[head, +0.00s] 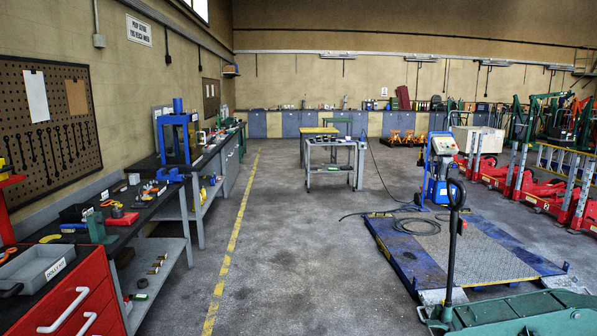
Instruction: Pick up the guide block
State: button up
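I cannot make out which thing is the guide block. Several small parts lie on the dark workbench (147,222) along the left wall, too small to tell apart. Among them are a red item (122,218) and a green block-like item (97,228) near the bench's front edge. More small brass-coloured pieces lie on the shelf (150,250) below. A grey tray (33,262) with a white label stands on the red drawer cabinet (70,305) at the lower left. My gripper is not in view.
A green trolley jack (520,315) with an upright black handle (451,250) stands at the lower right, before a blue lift platform (400,259). A cable lies on the floor. Red jacks line the right. The floor beside the yellow line (230,245) is clear.

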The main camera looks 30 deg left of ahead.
aim_at(134, 179)
jog(key=u, duration=2.05)
jog(key=i+l+z, duration=0.25)
jog(key=i, duration=0.25)
jog(key=i+l+z, duration=0.3)
jog(key=i, duration=0.25)
jog(key=i+z, duration=0.25)
jog(key=i, duration=2.7)
jog(key=i+u, duration=0.3)
jog(key=i, duration=0.25)
jog(key=i+l+u, duration=0.25)
jog(key=i, duration=0.25)
